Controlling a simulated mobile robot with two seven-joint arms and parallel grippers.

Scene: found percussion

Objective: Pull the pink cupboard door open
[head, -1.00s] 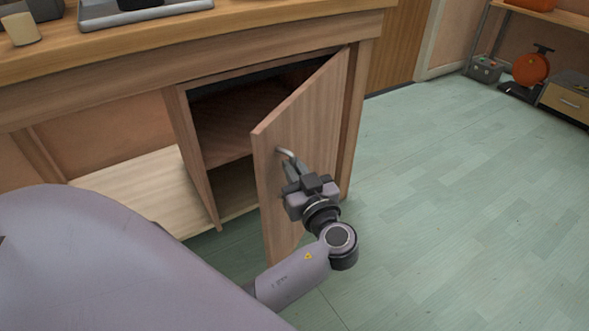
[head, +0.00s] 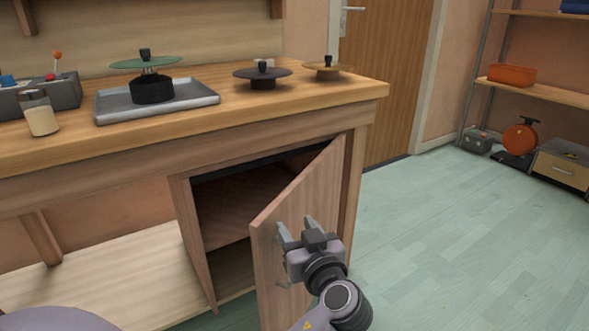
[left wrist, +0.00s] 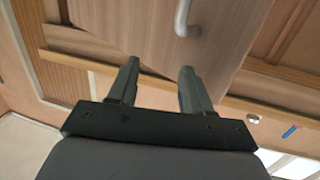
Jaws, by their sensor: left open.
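The cupboard door (head: 300,205) is a pinkish-brown wood panel under the workbench. It stands swung well out from the cupboard (head: 225,210), whose inside and shelf show to its left. My left gripper (head: 294,226) is in front of the door's outer face, near its free edge. Its two fingers are apart with nothing between them in the left wrist view (left wrist: 159,68). The metal door handle (left wrist: 183,18) shows there beyond the fingertips, apart from them. In the head view the gripper largely hides the handle. My right gripper is not in view.
The workbench top (head: 240,118) holds a metal tray (head: 190,112), discs on stands and a small jar (head: 41,118). Green floor (head: 450,240) to the right is clear. Shelves (head: 545,92) and an orange reel (head: 520,139) stand at the far right.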

